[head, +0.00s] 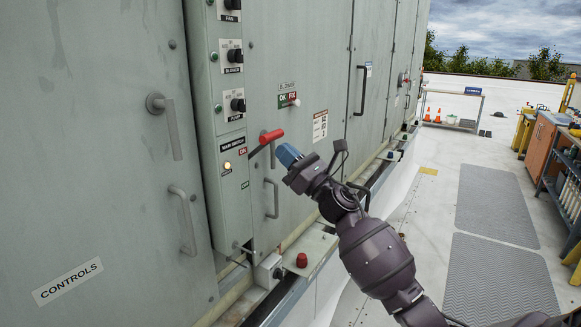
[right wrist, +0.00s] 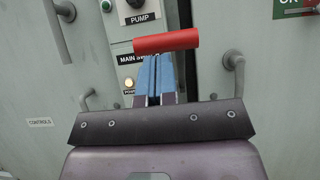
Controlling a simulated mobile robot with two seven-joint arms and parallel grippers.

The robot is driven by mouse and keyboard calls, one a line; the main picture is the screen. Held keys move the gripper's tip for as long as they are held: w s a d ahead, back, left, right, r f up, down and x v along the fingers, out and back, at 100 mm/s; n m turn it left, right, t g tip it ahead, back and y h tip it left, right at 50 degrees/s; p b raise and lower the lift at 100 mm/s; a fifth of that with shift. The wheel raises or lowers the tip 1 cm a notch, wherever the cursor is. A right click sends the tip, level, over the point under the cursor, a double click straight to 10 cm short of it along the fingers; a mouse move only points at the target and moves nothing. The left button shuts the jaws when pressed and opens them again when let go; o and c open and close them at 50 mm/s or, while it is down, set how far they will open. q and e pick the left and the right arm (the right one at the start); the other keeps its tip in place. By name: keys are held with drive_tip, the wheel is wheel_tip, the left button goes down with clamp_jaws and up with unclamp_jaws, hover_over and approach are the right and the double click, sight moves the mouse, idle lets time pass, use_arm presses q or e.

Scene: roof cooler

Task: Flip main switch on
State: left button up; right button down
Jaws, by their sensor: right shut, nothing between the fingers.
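The main switch is a lever with a red handle (head: 271,136) on the side of the grey-green control column (head: 229,190). A small lamp (head: 227,165) on that panel glows yellowish. My right gripper (head: 288,155) has blue fingertips, shut and empty, just right of and slightly below the handle. In the right wrist view the red handle (right wrist: 166,41) lies across the picture just above the shut fingertips (right wrist: 154,56); I cannot tell whether they touch.
Black selector knobs (head: 237,105) sit above the switch. A door handle (head: 272,198) is below my gripper, and a red button (head: 302,260) stands on the ledge. The walkway with grey mats (head: 495,205) is clear; a workbench (head: 548,140) stands at right.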

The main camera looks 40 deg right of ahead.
drive_tip(key=shift+w+a+r, duration=0.1)
drive_tip(key=shift+w+r, duration=0.15)
drive_tip(key=shift+r, duration=0.55)
drive_tip(key=shift+w+r, duration=0.2)
drive_tip(key=shift+r, duration=0.1)
use_arm(q)
drive_tip(key=shift+s, duration=0.4)
use_arm(e)
drive_tip(key=shift+r, duration=0.2)
use_arm(q)
drive_tip(key=shift+w, duration=0.1)
use_arm(e)
drive_tip(key=shift+r, duration=0.2)
